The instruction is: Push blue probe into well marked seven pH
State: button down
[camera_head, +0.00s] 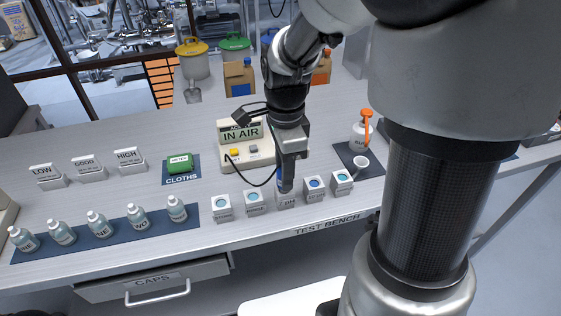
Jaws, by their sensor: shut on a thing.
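My gripper (285,180) points down over the row of white wells and is shut on the blue probe (281,184). The probe is upright, with its dark cable looping left to the meter (246,146), whose display reads "IN AIR". The probe's lower end is at the top of the middle well (287,203). I cannot tell whether its tip is inside. That well's label shows "pH", but its number is too small to read. Other wells with blue liquid stand on both sides, two to the left (222,213) (254,208) and two to the right (314,195) (341,188).
Capped bottles (98,226) stand on a blue mat at left. Signs reading LOW, GOOD and HIGH (131,163) stand behind them. An orange-topped bottle (361,134) and white cup (361,163) stand right of the wells.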

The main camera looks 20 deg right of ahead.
jog(key=shift+f+b, duration=0.55)
jog(key=shift+f, duration=0.3)
jog(key=c, duration=0.8)
grip_release()
jog(key=shift+c, duration=0.2)
jog(key=shift+r, duration=0.15)
jog(key=shift+r+p, duration=2.5)
jog(key=shift+r, duration=0.45)
